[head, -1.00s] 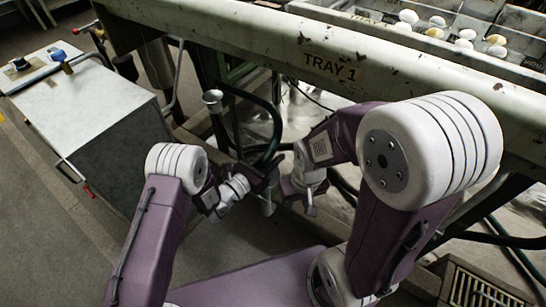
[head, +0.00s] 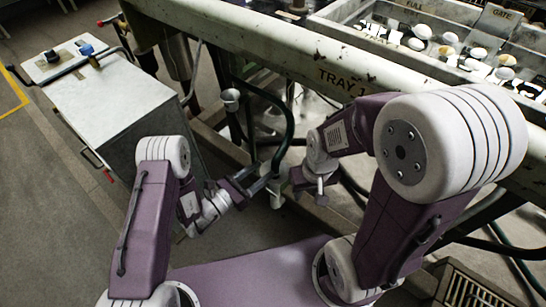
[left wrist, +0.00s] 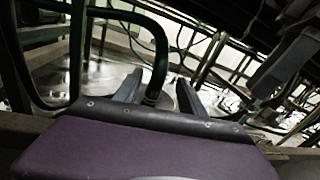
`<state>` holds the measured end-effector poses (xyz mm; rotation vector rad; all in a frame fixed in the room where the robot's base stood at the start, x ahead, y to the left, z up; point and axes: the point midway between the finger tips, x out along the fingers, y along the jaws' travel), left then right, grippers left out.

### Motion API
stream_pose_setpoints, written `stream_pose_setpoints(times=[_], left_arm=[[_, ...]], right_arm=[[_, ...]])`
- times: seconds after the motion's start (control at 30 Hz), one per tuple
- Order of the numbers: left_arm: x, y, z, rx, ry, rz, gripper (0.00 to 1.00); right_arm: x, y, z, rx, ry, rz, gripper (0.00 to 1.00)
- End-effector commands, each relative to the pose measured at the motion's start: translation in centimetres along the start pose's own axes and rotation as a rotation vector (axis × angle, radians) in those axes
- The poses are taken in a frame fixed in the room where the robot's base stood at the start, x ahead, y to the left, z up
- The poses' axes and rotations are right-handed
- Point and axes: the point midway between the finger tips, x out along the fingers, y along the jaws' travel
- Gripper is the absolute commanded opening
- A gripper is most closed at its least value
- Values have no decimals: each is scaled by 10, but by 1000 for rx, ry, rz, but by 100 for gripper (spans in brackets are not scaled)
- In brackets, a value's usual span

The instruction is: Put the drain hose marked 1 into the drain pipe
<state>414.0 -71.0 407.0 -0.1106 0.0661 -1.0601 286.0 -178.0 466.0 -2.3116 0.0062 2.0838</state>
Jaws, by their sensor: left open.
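A dark green hose (head: 290,122) arches beside the frame under the trough and hangs down, its lower end near my left gripper (head: 262,183). No number can be read on it. In the left wrist view the hose (left wrist: 160,62) comes down between the two spread fingers of my left gripper (left wrist: 160,93). The gripper is open, and I cannot tell whether a finger touches the hose. An upright pipe with a flared grey mouth (head: 231,97), apparently the drain pipe, stands left of the hose. My right gripper (head: 321,192) points down to the right of the hose; its jaws are unclear.
The trough edge marked TRAY 1 (head: 345,80) runs above the hose and pipe. A basin with white cocoons (head: 440,48) lies behind it. A metal cabinet (head: 105,95) stands at the left. More hoses and a floor grate (head: 470,285) are at the lower right.

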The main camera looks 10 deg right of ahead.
Motion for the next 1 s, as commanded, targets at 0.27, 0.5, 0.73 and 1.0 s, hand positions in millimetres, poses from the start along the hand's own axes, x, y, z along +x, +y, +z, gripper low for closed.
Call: stream_pose_setpoints(times=[0.27,0.5,0.73,1.0], left_arm=[[-12,0,0,0,-2,-1,48],[-11,-4,3,3,1,-21,48],[-55,-120,50,236,214,-658,48],[-244,-82,28,1190,825,-1328,48]], right_arm=[[-4,0,0,0,0,0,36],[-4,0,0,0,0,0,36],[-4,0,0,0,0,0,36],[-4,0,0,0,0,0,36]])
